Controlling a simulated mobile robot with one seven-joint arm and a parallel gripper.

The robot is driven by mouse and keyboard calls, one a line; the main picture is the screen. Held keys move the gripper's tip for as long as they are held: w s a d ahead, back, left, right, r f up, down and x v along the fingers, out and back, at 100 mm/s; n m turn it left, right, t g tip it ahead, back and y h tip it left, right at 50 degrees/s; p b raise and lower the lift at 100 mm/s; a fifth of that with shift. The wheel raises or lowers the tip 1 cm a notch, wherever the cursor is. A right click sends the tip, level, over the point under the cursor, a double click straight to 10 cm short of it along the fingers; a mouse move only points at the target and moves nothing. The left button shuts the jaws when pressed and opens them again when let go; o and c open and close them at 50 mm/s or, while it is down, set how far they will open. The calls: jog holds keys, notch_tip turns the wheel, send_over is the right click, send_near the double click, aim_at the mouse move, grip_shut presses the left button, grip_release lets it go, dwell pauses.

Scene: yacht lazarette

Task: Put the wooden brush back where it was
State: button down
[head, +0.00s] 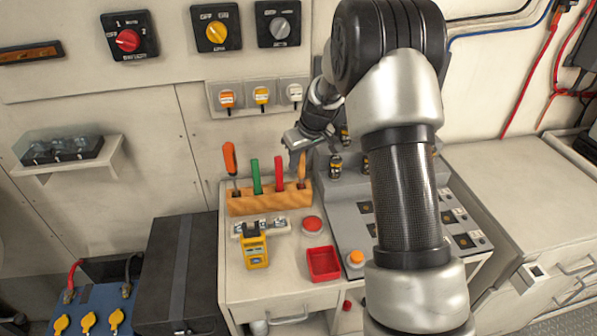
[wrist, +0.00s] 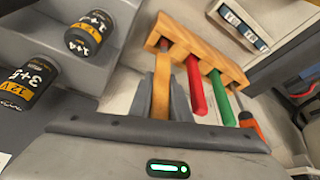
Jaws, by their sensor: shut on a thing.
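The wooden brush (head: 302,167) stands about upright at the right end of the wooden tool rack (head: 240,205). In the wrist view its flat tan handle (wrist: 161,88) runs from my fingers to the end slot of the rack (wrist: 232,67). Its lower end meets the rack there; how deep it sits is hidden. My gripper (head: 298,157) is above the rack's right end, shut on the brush handle, which also shows between the fingers in the wrist view (wrist: 162,100). A red-handled tool (head: 279,174), a green-handled tool (head: 256,177) and an orange-handled screwdriver (head: 230,160) stand in the rack.
Batteries (wrist: 83,38) on a grey stepped stand are close beside my gripper. On the worktop are a yellow meter (head: 256,252), a red tray (head: 323,263) and a red button (head: 312,224). Sockets with plugs (head: 261,96) are on the wall behind.

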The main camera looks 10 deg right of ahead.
aim_at(298, 170)
jog(key=shift+f, duration=1.75)
jog(key=shift+f, duration=0.15)
jog(key=c, duration=1.7)
grip_release()
jog(key=shift+o, duration=0.2)
